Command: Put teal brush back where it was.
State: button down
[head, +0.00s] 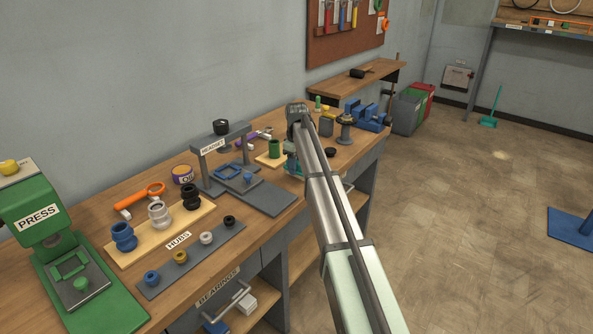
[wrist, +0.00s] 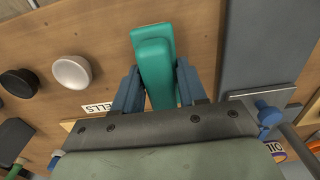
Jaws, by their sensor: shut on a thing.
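The teal brush (wrist: 153,52) is between the two blue fingers of my gripper (wrist: 157,88) in the wrist view. The fingers are shut on it, and its blocky end points away from my palm over the wooden bench top. I cannot tell whether it touches the bench. In the head view, a bit of teal (head: 291,165) shows beside my arm, near the front of the bench between the headset stand and the vise. My arm hides most of the gripper there.
The grey headset stand (head: 270,197) is close on the left in the head view. In the wrist view, a white bell (wrist: 72,72) and a black bell (wrist: 18,83) lie left.

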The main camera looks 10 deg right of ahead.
jog(key=shift+f, duration=1.05)
jog(key=shift+f, duration=0.1)
jog(key=c, duration=0.6)
grip_release()
notch_tip(320, 180, up, 12)
jog(key=shift+r, duration=0.15)
